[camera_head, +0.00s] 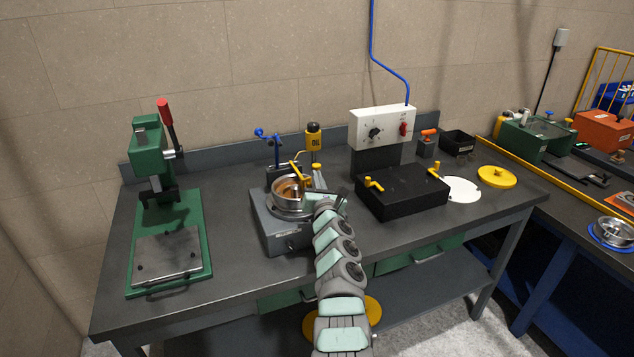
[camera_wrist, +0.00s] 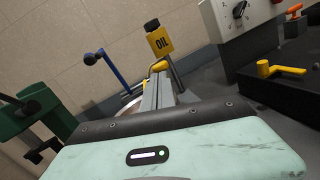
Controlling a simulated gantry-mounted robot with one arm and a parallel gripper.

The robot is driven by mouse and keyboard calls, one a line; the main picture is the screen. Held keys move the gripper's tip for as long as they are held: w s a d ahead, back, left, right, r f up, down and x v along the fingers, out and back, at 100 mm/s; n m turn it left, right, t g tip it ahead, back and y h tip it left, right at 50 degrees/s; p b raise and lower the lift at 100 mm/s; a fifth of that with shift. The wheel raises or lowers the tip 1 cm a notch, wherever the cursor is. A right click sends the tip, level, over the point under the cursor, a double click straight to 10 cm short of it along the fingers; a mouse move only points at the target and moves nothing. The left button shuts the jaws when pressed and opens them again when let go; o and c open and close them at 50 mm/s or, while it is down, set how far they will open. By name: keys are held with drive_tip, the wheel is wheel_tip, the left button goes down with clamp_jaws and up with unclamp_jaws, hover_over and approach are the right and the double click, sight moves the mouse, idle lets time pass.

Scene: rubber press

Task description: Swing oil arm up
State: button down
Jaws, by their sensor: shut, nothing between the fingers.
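The yellow oil bottle (camera_head: 313,137), labelled OIL, stands on a post behind the round metal pot (camera_head: 291,194) of a grey machine. A yellow arm (camera_head: 299,174) lies over the pot at a slant. My gripper (camera_wrist: 160,80) is shut and empty, its fingers pointing toward the oil bottle (camera_wrist: 159,41) in the wrist view. A yellow piece (camera_wrist: 159,66) shows just past the fingertips, under the bottle. I cannot tell whether the fingers touch it. My fingers and wrist hide most of the pot in the wrist view.
A blue crank handle (camera_head: 268,136) stands left of the bottle. A green press (camera_head: 165,215) with a red lever is at the left. A black box (camera_head: 402,192) with yellow handles and a white control panel (camera_head: 381,126) stand to the right. The table front between press and machine is clear.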

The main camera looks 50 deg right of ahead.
drive_tip(key=shift+r, duration=0.1)
drive_tip(key=shift+a+r+p, duration=0.1)
drive_tip(key=shift+r+p, duration=0.25)
drive_tip(key=shift+p, duration=0.5)
drive_tip(key=shift+g+p, duration=0.3)
drive_tip(key=shift+p, duration=0.05)
drive_tip(key=shift+r, duration=0.1)
drive_tip(key=shift+r+p, duration=0.1)
drive_tip(key=shift+p, duration=0.3)
